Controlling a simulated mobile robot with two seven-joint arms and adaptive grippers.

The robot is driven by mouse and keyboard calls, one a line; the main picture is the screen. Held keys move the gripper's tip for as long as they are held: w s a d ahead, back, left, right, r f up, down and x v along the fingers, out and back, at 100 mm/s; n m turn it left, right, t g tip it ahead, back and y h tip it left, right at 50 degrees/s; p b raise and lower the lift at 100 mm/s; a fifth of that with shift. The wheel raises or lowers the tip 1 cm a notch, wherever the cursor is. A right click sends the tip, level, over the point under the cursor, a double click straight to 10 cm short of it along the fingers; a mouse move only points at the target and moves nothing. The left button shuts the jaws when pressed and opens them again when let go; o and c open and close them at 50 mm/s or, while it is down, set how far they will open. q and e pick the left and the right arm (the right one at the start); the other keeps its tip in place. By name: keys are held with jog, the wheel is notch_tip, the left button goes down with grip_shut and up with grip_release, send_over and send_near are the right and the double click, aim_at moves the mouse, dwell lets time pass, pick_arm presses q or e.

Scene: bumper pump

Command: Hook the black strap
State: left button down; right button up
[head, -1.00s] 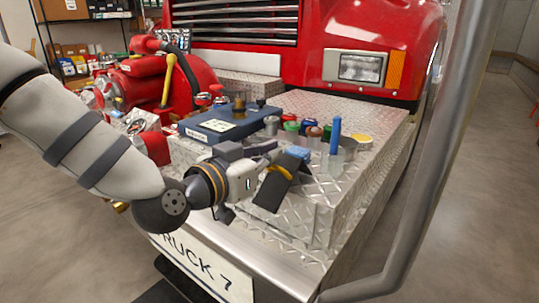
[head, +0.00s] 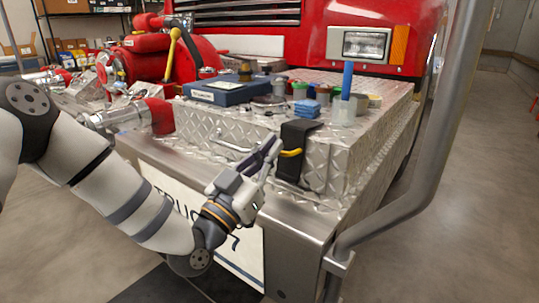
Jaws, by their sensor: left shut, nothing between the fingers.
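The black strap (head: 297,135) runs over the top front edge of the diamond-plate bumper box (head: 330,178) and hangs down its front face. My left gripper (head: 272,145) is shut and empty, pointing up and to the right. Its fingertips are just left of the strap and near the yellow piece in the picture; I cannot tell whether they touch. My right gripper is not in view.
A blue case (head: 228,91), a blue folded cloth (head: 307,109), a clear cup with a blue stick (head: 344,108) and several colored caps stand on the box. A red pump (head: 155,55) is at left. A grey tube (head: 425,190) rises at right. A handle (head: 233,144) is on the front face.

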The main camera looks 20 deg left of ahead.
pick_arm(q)
jog(key=shift+w+f+b, duration=0.2)
jog(key=shift+f+b, duration=0.25)
jog(key=shift+f, duration=0.8)
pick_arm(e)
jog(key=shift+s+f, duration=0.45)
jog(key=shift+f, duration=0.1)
pick_arm(q)
jog(key=shift+d+f, duration=0.1)
jog(key=shift+f, duration=0.1)
